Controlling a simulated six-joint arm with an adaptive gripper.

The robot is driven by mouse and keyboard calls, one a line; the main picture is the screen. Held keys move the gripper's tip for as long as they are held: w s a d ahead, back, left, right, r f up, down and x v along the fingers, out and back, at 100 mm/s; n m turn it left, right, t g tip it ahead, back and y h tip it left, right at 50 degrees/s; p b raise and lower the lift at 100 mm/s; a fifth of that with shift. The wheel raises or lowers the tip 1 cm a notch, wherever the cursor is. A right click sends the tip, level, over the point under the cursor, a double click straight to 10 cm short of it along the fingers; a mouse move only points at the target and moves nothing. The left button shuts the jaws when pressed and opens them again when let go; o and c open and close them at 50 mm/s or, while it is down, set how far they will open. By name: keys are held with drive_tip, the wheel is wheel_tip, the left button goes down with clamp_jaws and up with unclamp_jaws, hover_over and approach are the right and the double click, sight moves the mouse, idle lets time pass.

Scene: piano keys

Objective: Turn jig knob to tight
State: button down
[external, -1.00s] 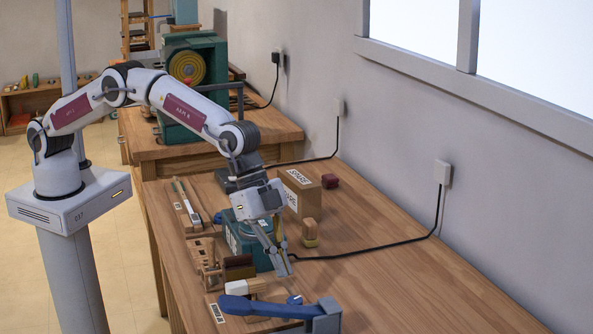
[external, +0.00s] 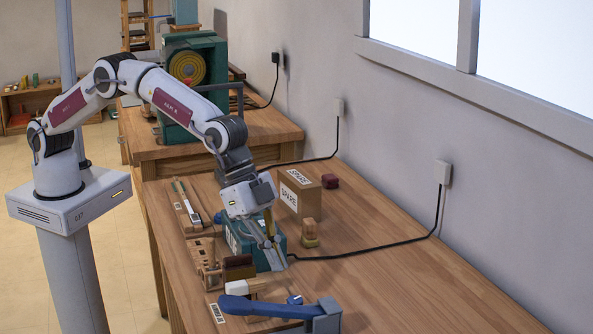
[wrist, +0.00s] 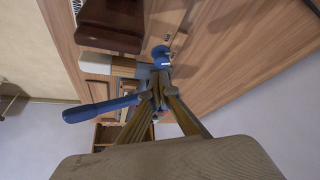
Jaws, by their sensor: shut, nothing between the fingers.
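A small blue knob (external: 294,299) with a pale mark is on the jig (external: 255,288) at the front of the bench, partly behind a long blue lever (external: 262,307). In the wrist view the knob (wrist: 161,56) lies just beyond my fingertips, with the lever (wrist: 100,108) to the lower left. My gripper (external: 279,266) points down above and behind the knob, in front of a teal box (external: 236,236). Its fingers (wrist: 158,82) come together at the tips with nothing between them. They appear apart from the knob. I cannot read the knob's setting.
A dark brown block (external: 239,266) and a wooden fixture (external: 205,268) stand left of my gripper. A cardboard SPARE box (external: 300,196) and a small wooden block (external: 309,230) stand behind. A black cable (external: 380,249) crosses the bench. The bench's right side is clear.

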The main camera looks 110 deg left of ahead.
drive_tip(key=shift+f, duration=3.35)
drive_tip(key=shift+w, duration=0.4)
drive_tip(key=shift+a+f, duration=0.1)
drive_tip(key=shift+a, duration=0.3)
drive_tip(key=shift+s+a, duration=0.1)
drive_tip(key=shift+s, duration=0.2)
wheel_tip(320, 180, up, 6)
idle(0.9)
